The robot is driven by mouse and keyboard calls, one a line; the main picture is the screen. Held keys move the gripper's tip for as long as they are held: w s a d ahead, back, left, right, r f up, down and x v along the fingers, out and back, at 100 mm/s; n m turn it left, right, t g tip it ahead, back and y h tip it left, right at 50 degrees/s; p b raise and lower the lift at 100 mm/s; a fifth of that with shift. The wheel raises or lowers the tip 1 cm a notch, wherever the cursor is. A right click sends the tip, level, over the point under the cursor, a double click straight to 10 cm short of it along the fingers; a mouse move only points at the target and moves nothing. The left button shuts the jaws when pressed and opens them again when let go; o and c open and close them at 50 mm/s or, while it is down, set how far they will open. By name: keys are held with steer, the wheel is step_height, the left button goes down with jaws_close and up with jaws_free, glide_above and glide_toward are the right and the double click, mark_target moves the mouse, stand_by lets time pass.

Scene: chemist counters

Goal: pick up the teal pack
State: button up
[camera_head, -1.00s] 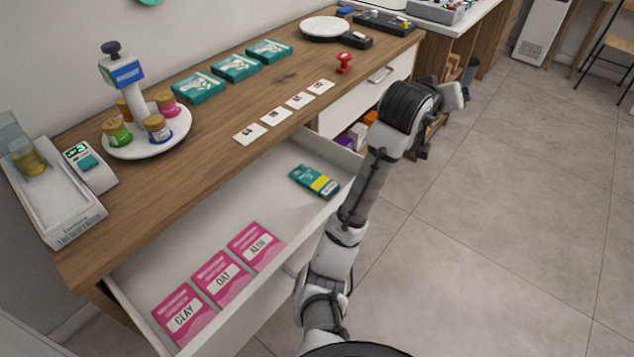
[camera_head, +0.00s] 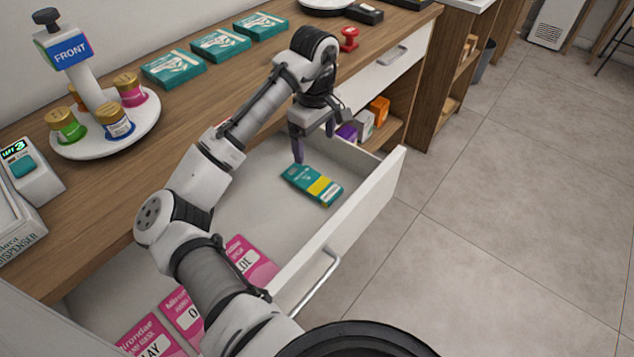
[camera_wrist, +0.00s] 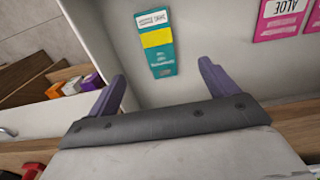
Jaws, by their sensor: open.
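The teal pack (camera_head: 312,184), with a yellow band, lies flat in the open drawer (camera_head: 372,203) near its right end. It also shows in the wrist view (camera_wrist: 156,45), ahead of and between the two fingers. My gripper (camera_head: 314,148) is open and empty, above the drawer and a little behind the pack, not touching it. In the wrist view my gripper (camera_wrist: 160,85) has its purple fingers spread wider than the pack. Three larger teal boxes (camera_head: 221,44) lie in a row on the counter top.
Pink packs (camera_head: 250,258) lie in the drawer's left part, partly hidden by my arm. The drawer front with its handle (camera_head: 316,284) stands toward me. A carousel with jars (camera_head: 150,127) and a red stamp (camera_head: 349,40) are on the counter. Small boxes (camera_head: 365,124) sit on a shelf at right.

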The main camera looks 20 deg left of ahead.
glide_above(319, 185)
steer(key=f, duration=0.5)
steer(key=a+f, duration=0.1)
steer(key=f, duration=0.2)
steer(key=shift+s+f, duration=0.1)
steer(key=shift+f, duration=0.2)
steer(key=shift+d+f, duration=0.25)
steer(key=shift+f, duration=1.2)
steer(key=shift+d+f, duration=0.2)
steer(key=shift+f, duration=1.2)
steer(key=c, duration=1.1)
steer(key=shift+o, duration=0.2)
steer(key=shift+r, duration=0.1)
